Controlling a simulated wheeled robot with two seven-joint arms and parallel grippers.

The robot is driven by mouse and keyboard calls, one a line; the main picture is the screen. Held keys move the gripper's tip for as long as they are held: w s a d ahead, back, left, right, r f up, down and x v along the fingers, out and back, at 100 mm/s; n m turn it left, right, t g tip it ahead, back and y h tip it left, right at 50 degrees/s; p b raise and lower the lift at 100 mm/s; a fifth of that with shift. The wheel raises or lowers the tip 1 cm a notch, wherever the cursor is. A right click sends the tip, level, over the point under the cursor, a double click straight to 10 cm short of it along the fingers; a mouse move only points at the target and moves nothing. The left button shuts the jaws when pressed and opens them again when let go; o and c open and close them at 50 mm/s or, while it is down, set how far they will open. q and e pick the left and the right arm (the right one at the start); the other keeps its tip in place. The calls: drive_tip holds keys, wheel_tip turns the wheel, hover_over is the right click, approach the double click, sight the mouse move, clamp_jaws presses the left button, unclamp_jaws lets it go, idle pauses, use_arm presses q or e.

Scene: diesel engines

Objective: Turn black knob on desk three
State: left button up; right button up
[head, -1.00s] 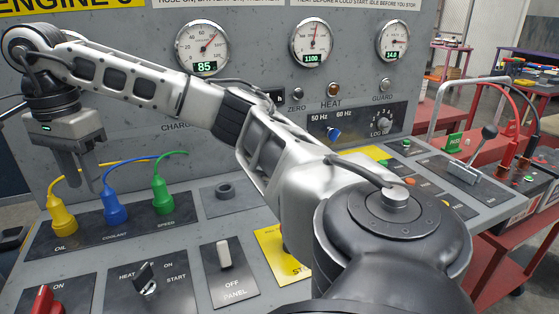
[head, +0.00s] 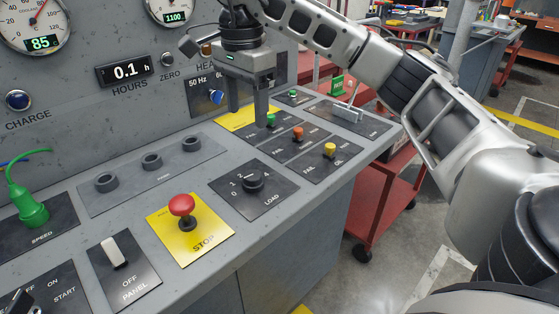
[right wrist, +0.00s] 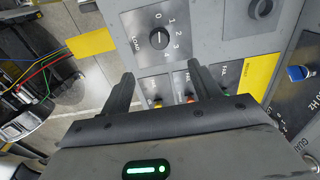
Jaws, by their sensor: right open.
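A round black knob (head: 253,180) sits on the dark LOAD panel (head: 275,205) of the grey desk, with a numbered scale around it. The black knob also shows in the right wrist view (right wrist: 158,40), ahead of the fingertips. My right gripper (head: 248,112) points down, open and empty, above the desk behind the LOAD panel, near a green button. Its two fingers (right wrist: 160,72) show apart in the right wrist view, clear of the knob. Another black knob (head: 18,300) is partly cut off at the lower left, by the START label. My left gripper is out of view.
A red STOP button (head: 181,206) stands on a yellow plate left of the LOAD panel. Orange (head: 298,133) and yellow (head: 329,150) buttons lie right of the gripper. A metal lever (head: 348,112) is farther right. A red cart (head: 375,205) stands beyond the desk edge.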

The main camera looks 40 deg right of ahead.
sight(252, 175)
wheel_tip(252, 175, down, 15)
drive_tip(key=shift+d+f+b, duration=0.1)
drive_tip(key=shift+f+b, duration=0.1)
drive_tip(key=shift+b, duration=0.8)
drive_tip(key=c, duration=1)
